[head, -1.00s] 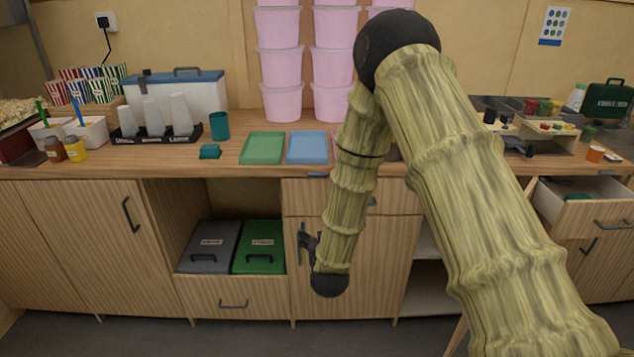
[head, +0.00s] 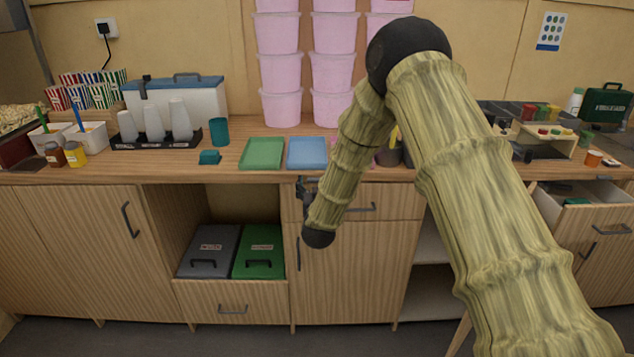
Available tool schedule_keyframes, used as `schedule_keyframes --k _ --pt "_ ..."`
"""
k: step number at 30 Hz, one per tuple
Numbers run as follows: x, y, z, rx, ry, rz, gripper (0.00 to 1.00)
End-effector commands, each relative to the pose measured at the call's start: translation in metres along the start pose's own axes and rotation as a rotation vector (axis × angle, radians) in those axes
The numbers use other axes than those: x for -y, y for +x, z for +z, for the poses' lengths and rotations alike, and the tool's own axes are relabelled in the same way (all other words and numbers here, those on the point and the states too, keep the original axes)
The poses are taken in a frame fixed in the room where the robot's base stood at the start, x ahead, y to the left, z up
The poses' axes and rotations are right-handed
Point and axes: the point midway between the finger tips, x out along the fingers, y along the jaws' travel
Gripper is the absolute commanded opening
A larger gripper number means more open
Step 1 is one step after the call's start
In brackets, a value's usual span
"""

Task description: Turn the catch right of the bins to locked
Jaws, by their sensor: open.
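My gripper (head: 305,188) is small and dark in the head view, partly hidden by my forearm. It is at the upper left corner of the cabinet right of the bins, just under the counter edge, and its jaws are open. I see nothing held in it. The grey bin (head: 209,251) and the green bin (head: 259,251) stand in the low pull-out left of that cabinet. A dark upright handle (head: 298,254) is on the cabinet door (head: 345,285), below my gripper. I cannot make out the catch or its setting; my gripper or arm may hide it.
The counter above holds a green tray (head: 262,153), a blue tray (head: 307,153) and stacked pink tubs (head: 281,106). A drawer (head: 590,196) stands open at the right. The floor before the bins is clear.

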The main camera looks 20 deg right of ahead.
Motion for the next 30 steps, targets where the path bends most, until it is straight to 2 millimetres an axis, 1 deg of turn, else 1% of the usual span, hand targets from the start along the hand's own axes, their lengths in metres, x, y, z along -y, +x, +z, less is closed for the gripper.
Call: schedule_keyframes --k 3,6,15,20,21,23,30 --pt "-0.0003 0.0096 -0.0003 0.0 0.0 0.0 0.79" --pt "-0.0003 0.0136 0.0001 0.0 0.0 0.0 0.79" --pt "-0.0003 0.0148 0.0004 0.001 -0.001 0.0 0.79" --pt "-0.0003 0.0147 0.0003 0.001 -0.001 0.0 0.49" --pt "-0.0002 0.0147 0.0003 0.001 -0.001 0.0 0.42" --pt "-0.0002 0.0146 0.0002 0.0 -0.001 0.0 0.33" --pt "-0.0005 0.0147 0.001 0.0 0.011 0.0 0.33"
